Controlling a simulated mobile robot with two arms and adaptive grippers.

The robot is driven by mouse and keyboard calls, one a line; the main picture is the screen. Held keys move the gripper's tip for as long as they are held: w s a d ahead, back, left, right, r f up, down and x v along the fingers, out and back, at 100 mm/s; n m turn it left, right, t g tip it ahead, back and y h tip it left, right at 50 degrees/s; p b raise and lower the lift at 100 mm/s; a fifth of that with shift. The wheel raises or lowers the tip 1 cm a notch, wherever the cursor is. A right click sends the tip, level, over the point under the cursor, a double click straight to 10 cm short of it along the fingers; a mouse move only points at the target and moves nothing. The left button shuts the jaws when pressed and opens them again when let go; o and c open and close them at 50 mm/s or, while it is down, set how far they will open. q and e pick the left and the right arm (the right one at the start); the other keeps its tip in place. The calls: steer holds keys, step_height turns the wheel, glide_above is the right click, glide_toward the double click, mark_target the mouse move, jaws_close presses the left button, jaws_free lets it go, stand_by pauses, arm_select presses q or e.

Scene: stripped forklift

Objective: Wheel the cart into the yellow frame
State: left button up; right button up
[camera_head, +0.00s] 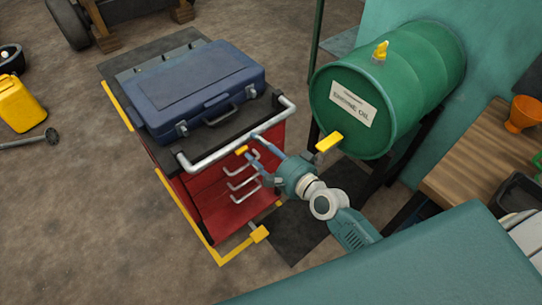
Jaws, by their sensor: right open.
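The red cart (206,196) has a drawer front with metal pulls, a dark top and a pale bar handle (215,154) at its near end. A blue case (200,88) lies on top. The yellow frame (189,222) shows on the floor along the cart's left side and near end. The cart hides other parts of it, so I cannot tell whether the cart is fully inside. My right gripper (285,147) is open at the near right corner of the cart, close to the handle; contact is unclear. My left gripper is out of view.
A green oil drum (350,105) on a dark stand is close at the cart's right. A wooden bench (475,160) stands farther right. A dark mat (293,225) lies on the floor. A yellow can (20,104) is at far left. Floor left of the cart is mostly clear.

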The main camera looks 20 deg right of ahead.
steer(key=v, duration=0.6)
steer(key=shift+s, duration=0.35)
steer(key=shift+d, duration=0.1)
